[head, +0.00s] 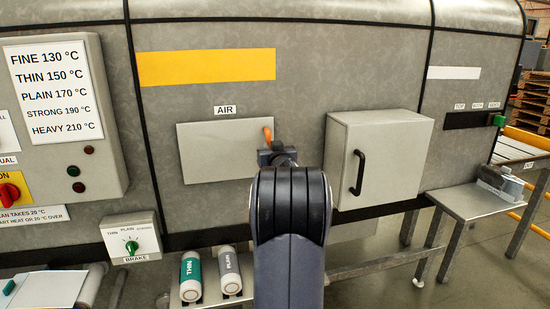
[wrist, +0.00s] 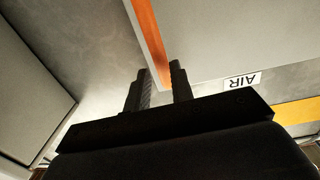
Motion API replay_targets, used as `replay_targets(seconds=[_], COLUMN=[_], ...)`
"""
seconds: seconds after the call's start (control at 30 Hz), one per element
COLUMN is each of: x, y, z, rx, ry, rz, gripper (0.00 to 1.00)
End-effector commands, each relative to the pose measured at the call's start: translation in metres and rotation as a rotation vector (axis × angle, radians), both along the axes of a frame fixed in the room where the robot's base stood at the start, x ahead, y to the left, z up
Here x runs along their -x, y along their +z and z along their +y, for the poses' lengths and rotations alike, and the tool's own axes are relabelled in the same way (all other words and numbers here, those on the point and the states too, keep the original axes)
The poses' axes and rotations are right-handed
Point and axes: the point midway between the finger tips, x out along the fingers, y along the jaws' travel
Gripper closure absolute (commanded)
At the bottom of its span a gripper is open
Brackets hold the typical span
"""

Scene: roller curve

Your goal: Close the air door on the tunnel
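The air door (head: 225,150) is a flat grey panel on the tunnel wall, under the AIR label (head: 225,110). An orange handle (head: 267,134) stands at its right edge in the head view. In the wrist view the handle (wrist: 150,40) is a long orange bar along the panel's edge, beside the panel (wrist: 220,40). My gripper (wrist: 160,78) has its two fingers apart, with the lower end of the handle between them, closer to the right finger. A gap shows by the left finger. In the head view my arm hides the fingertips and the door's lower right corner.
A grey box with a black handle (head: 360,172) juts from the tunnel just right of my arm. Rollers marked THIN (head: 191,275) and PLAIN (head: 230,270) lie below the door. A brake dial box (head: 131,240) and a temperature panel (head: 60,120) stand to the left.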

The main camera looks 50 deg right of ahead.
Motion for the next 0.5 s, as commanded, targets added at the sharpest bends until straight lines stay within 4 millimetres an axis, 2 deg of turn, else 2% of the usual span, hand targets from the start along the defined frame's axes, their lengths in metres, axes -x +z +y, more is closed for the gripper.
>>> replay_targets(seconds=[0.23,0.5], x=[0.034,0.05], y=[-0.001,0.0], z=[0.025,0.036], rx=[0.001,0.0], ry=[-0.001,-0.001], rz=[0.0,0.0], gripper=[0.78,0.78])
